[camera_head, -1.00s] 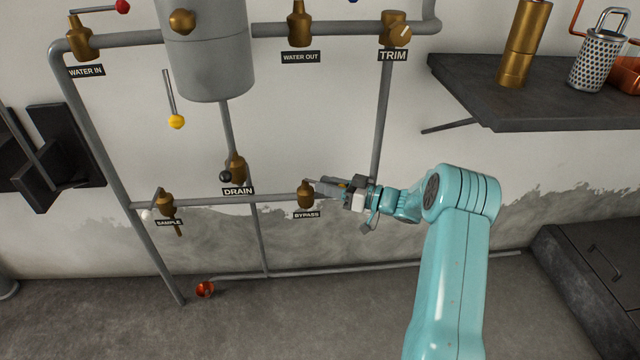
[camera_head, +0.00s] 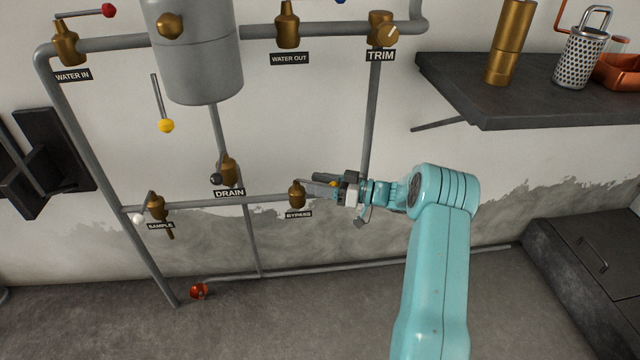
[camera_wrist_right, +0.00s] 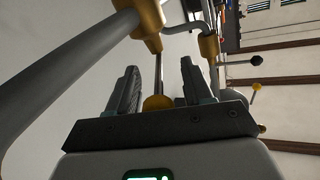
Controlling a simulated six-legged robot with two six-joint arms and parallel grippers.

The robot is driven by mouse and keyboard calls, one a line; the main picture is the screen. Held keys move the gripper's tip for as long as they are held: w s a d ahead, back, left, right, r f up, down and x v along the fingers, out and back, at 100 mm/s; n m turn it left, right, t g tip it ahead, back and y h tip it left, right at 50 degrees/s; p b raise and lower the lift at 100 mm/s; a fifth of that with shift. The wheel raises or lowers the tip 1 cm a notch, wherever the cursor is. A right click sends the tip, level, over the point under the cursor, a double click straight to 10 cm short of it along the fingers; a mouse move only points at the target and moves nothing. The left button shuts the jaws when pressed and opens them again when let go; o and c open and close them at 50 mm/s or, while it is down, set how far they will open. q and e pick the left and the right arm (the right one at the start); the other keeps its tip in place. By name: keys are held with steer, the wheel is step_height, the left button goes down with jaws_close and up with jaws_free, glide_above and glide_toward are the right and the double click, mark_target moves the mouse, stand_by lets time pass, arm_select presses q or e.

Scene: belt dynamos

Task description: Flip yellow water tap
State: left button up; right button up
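The bypass tap (camera_head: 297,196) is a brass valve on the lower pipe, with a lever pointing right to a yellow ball (camera_head: 333,183). My right gripper (camera_head: 314,188) reaches this lever from the right. In the right wrist view, the lever and its yellow ball (camera_wrist_right: 158,102) lie between my two fingers (camera_wrist_right: 158,82), which stand apart with gaps at both sides. The ball sits near the palm. My left gripper is not in view.
The grey tank (camera_head: 196,60) and pipes fill the left. The drain tap (camera_head: 229,168) and sample tap (camera_head: 157,207) are left of bypass. A dark shelf (camera_head: 530,95) with brass and metal items is upper right. A dark cabinet (camera_head: 590,250) stands lower right.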

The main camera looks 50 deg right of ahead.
steer(key=p+v, duration=0.4)
steer(key=v, duration=1.2)
steer(key=shift+s, duration=0.25)
steer(key=shift+f, duration=0.1)
